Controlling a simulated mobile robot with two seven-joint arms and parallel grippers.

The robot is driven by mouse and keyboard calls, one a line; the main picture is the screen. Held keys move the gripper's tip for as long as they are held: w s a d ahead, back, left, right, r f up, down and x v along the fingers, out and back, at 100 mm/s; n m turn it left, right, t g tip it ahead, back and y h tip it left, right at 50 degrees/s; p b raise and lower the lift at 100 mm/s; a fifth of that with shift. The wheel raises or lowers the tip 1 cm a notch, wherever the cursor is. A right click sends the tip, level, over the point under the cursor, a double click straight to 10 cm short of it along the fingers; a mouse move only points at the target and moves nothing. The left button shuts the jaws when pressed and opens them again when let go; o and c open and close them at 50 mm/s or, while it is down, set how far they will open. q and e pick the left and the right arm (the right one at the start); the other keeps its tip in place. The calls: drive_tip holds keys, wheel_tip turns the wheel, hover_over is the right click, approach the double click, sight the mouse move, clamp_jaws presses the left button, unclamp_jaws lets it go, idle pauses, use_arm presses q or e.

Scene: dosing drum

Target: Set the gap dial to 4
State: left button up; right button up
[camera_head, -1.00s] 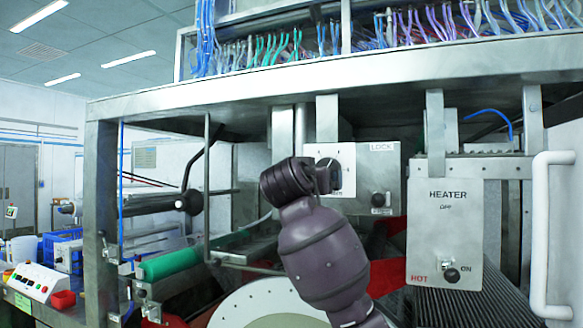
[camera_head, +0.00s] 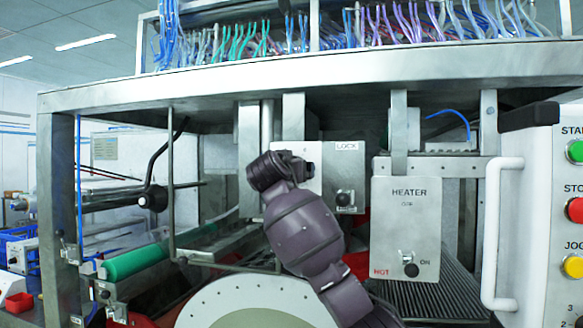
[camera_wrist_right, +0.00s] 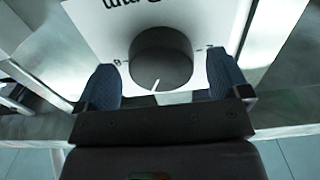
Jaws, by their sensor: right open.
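The gap dial (camera_wrist_right: 160,58) is a dark round knob with a white pointer line, on a white panel with partly cut-off lettering and small scale marks. In the right wrist view its pointer points down, slightly left. The marks are too small to read surely. My right gripper (camera_wrist_right: 162,80) is open, one finger at each side of the knob, with gaps visible; I cannot tell whether either finger touches. In the head view my right arm covers much of the white dial panel (camera_head: 297,148) and hides most of the knob and gripper. My left gripper is out of view.
A LOCK switch (camera_head: 343,198) sits just right of the dial panel. Further right are the HEATER box (camera_head: 406,225), a white handle (camera_head: 500,235) and a START/STOP/JOG panel (camera_head: 542,215). A steel beam (camera_head: 300,83) runs above; a round pale drum (camera_head: 225,300) lies below.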

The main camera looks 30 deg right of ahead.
drive_tip(key=shift+w+d, duration=0.15)
drive_tip(key=c, duration=0.9)
drive_tip(key=shift+n, duration=0.5)
drive_tip(key=shift+d+r+n, duration=0.1)
drive_tip(key=shift+n, duration=5.3)
